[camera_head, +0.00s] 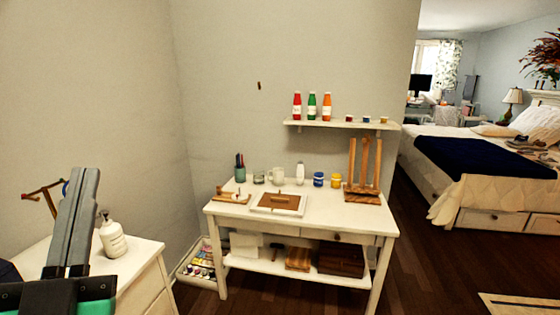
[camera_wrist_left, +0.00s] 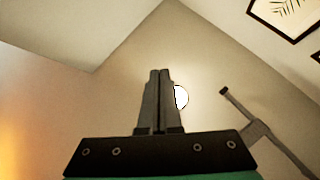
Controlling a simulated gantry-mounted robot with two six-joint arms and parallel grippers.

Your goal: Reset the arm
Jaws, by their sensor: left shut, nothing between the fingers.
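My left gripper (camera_head: 86,182) is raised at the lower left of the head view, pointing up. In the left wrist view my left gripper (camera_wrist_left: 160,74) has its two fingers side by side, shut with nothing between them. It is in front of the wall and ceiling and touches nothing that I can see. My right gripper is in neither view.
A white cabinet (camera_head: 150,255) with a white pump bottle (camera_head: 112,236) stands behind the left gripper. A white craft table (camera_head: 330,215) stands in the middle, below a shelf (camera_head: 345,125) with bottles. A bed (camera_head: 440,180) is at the right. The wooden floor (camera_head: 430,275) at lower right is mostly clear.

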